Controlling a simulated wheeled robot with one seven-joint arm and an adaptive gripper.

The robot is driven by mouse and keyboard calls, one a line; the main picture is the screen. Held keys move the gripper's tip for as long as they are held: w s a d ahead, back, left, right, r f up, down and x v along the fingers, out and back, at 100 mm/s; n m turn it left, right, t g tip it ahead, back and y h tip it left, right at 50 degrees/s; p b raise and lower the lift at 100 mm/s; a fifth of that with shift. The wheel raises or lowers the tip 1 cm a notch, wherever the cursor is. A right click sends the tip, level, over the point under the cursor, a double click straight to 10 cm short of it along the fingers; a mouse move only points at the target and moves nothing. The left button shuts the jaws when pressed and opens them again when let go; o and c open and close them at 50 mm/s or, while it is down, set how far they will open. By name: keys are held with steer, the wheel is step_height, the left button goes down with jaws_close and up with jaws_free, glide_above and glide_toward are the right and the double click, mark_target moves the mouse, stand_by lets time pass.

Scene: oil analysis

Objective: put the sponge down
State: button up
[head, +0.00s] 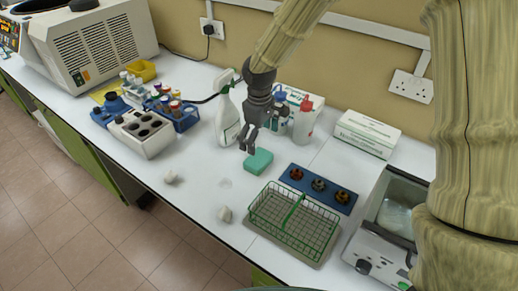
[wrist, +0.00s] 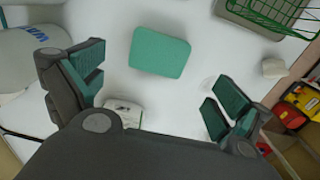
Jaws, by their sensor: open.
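The green sponge (head: 258,161) lies flat on the white bench top, just in front of my gripper in the head view. In the wrist view the sponge (wrist: 160,52) lies beyond the fingertips, with bare bench around it. My gripper (head: 248,140) is open and empty above the bench, to the upper left of the sponge in the head view. In the wrist view the two fingers of my gripper (wrist: 158,92) stand wide apart, and nothing is between their pads.
A white spray bottle (head: 227,115) stands close left of my gripper. A green wire basket (head: 294,221) and a blue holder (head: 318,188) with brown bottles are to the right. Crumpled white pieces (head: 171,177) lie near the front edge. Bench left of the sponge is mostly clear.

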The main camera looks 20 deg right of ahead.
steer(key=shift+r, duration=1.2)
steer(key=shift+r, duration=0.1)
